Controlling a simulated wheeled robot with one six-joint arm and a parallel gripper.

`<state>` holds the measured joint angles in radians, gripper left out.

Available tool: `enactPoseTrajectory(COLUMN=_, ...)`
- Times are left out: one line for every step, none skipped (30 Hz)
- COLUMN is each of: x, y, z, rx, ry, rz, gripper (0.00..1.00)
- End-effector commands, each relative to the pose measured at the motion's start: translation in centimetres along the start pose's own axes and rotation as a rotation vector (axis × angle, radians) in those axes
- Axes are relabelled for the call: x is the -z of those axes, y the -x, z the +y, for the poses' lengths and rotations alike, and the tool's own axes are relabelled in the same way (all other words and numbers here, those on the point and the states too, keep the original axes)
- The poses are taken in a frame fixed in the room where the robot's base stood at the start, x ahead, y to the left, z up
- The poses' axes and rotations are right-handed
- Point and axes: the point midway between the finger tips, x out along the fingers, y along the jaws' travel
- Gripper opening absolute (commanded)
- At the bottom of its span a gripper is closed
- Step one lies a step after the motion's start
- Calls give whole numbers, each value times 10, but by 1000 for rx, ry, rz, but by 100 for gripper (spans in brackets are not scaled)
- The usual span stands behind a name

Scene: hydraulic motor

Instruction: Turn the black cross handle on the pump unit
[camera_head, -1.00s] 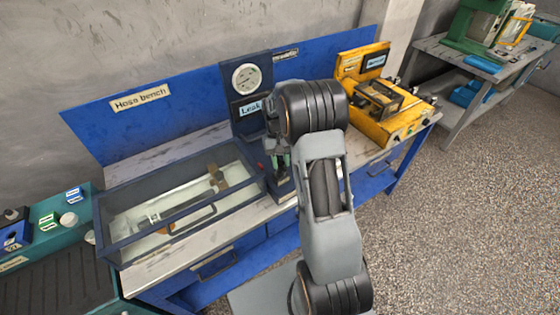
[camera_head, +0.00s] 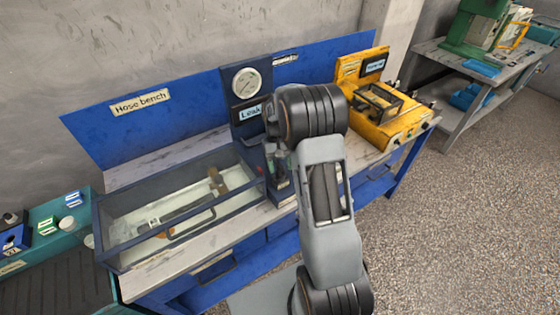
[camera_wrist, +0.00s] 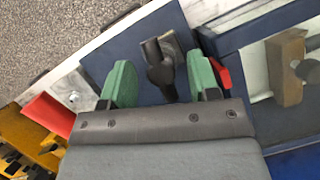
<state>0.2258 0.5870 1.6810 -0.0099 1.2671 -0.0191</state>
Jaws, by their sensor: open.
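The black cross handle (camera_wrist: 160,66) shows in the wrist view against the dark blue face of the pump unit (camera_wrist: 125,45). My gripper (camera_wrist: 160,84) is open, with one green finger on each side of the handle and a visible gap to each. Whether the fingertips reach the handle's depth I cannot tell. In the head view the pump unit (camera_head: 240,100) carries a round gauge and a "Leak" label. My gripper there is mostly hidden behind my arm, and the handle cannot be made out.
A red lever (camera_wrist: 221,74) is close beside the right finger, and a red part (camera_wrist: 48,114) lies left of the left finger. A glass-sided tank (camera_head: 180,210) stands left of the pump unit. A yellow unit (camera_head: 385,125) stands to the right on the bench.

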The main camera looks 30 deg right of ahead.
Motion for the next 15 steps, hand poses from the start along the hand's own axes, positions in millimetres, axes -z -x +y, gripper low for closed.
enactPoseTrajectory(x=0, y=2, z=0, rx=0, ry=0, rz=2, gripper=56)
enactPoseTrajectory(x=1, y=4, z=0, rx=0, ry=0, rz=3, gripper=56)
enactPoseTrajectory(x=1, y=8, z=0, rx=0, ry=0, rz=5, gripper=56)
enactPoseTrajectory(x=1, y=11, z=0, rx=0, ry=0, rz=4, gripper=56)
enactPoseTrajectory(x=1, y=15, z=0, rx=0, ry=0, rz=5, gripper=56)
enactPoseTrajectory(x=1, y=22, z=0, rx=0, ry=0, rz=6, gripper=56)
enactPoseTrajectory(x=1, y=27, z=0, rx=0, ry=0, rz=6, gripper=56)
enactPoseTrajectory(x=1, y=33, z=0, rx=0, ry=-1, rz=6, gripper=56)
enactPoseTrajectory(x=2, y=42, z=0, rx=0, ry=-1, rz=6, gripper=56)
enactPoseTrajectory(x=2, y=48, z=0, rx=0, ry=-1, rz=7, gripper=56)
enactPoseTrajectory(x=1, y=55, z=0, rx=0, ry=-1, rz=6, gripper=56)
enactPoseTrajectory(x=1, y=63, z=0, rx=0, ry=-1, rz=5, gripper=56)
enactPoseTrajectory(x=2, y=70, z=0, rx=0, ry=-1, rz=6, gripper=56)
enactPoseTrajectory(x=1, y=76, z=0, rx=0, ry=-1, rz=5, gripper=56)
enactPoseTrajectory(x=1, y=83, z=0, rx=0, ry=-1, rz=5, gripper=56)
